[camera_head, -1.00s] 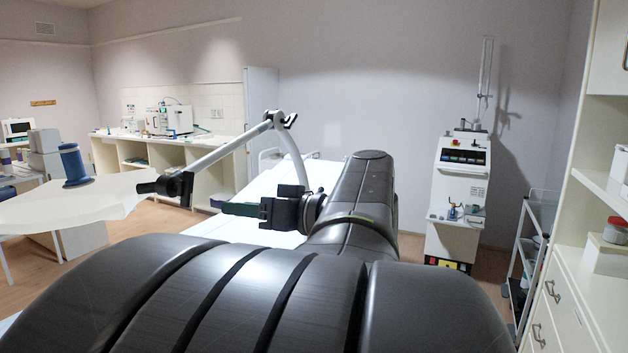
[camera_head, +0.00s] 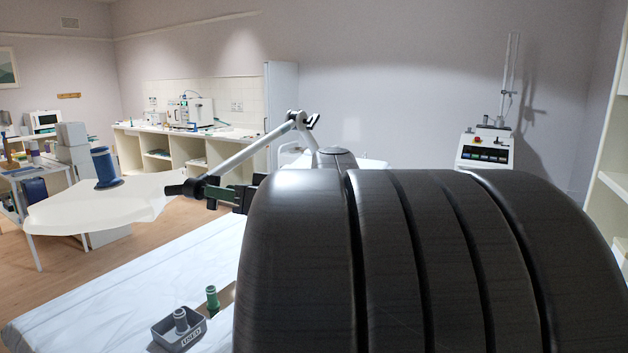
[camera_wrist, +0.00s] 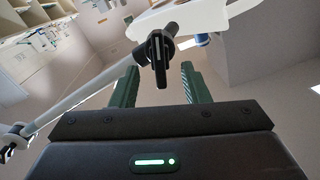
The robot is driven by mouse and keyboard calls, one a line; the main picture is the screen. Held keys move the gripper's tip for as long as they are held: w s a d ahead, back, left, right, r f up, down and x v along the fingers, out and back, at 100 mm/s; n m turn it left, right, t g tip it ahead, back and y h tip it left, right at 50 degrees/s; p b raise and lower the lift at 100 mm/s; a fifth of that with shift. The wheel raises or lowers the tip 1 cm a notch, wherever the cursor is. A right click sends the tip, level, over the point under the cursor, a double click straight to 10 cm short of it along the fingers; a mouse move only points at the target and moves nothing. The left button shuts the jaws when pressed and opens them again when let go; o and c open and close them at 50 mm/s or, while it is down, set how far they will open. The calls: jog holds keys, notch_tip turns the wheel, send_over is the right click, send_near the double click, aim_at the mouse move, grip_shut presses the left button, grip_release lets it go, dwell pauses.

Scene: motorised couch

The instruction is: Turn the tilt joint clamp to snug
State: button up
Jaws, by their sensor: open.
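The tilt joint (camera_head: 193,188) is a black fitting where the pale jointed arm (camera_head: 250,153) meets the white panel (camera_head: 75,210). In the wrist view its clamp appears as a black lever (camera_wrist: 158,62) with a pale mark, hanging below the pale tube. My gripper (camera_head: 222,194) has dark green fingers pointing left toward the joint. In the wrist view the open gripper (camera_wrist: 159,82) has one finger on each side of the lever, with a visible gap on both sides. I cannot tell how deep the lever sits between them.
A white machine (camera_head: 485,150) stands behind.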

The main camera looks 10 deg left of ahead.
aim_at(216, 201)
jog(key=shift+p+x, duration=0.4)
jog(key=shift+x, duration=1.3)
jog(key=shift+c, duration=0.2)
grip_shut()
